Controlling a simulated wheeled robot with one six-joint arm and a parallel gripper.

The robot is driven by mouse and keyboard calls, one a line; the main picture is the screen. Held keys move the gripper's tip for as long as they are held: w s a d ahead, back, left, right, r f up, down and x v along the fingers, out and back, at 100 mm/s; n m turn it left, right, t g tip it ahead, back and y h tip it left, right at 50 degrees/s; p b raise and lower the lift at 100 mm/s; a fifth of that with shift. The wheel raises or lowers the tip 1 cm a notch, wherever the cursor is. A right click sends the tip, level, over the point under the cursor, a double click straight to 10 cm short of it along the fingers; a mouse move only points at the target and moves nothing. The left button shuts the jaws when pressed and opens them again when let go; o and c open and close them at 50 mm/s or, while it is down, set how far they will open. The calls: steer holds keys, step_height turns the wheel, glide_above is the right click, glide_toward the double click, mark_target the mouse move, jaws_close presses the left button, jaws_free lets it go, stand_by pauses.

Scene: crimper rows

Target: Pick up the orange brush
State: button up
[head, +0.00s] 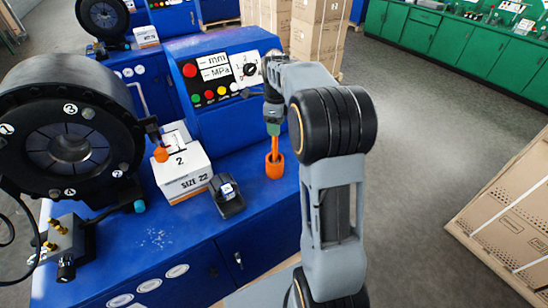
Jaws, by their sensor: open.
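The orange brush (274,146) stands upright on the blue bench top, right of the middle. Its thin handle rises from a wider orange part (274,167) at the bottom; I cannot tell whether that part is a cup or the brush's own base. My gripper (273,127) points down right at the top of the handle, with its jaws open. The fingers are small in this view, so I cannot tell whether they touch the handle.
Left of the brush are a black device (228,199) and a white box (183,174) marked SIZE 22. A black crimper (68,135) stands at the left. A blue control panel (222,73) rises behind the brush. A cardboard box (510,215) is at the right.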

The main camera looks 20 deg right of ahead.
steer(key=p, duration=0.1)
glide_above(275, 153)
steer(key=w, duration=0.1)
steer(key=shift+d+f, duration=0.2)
steer(key=shift+f, duration=2.2)
jaws_close()
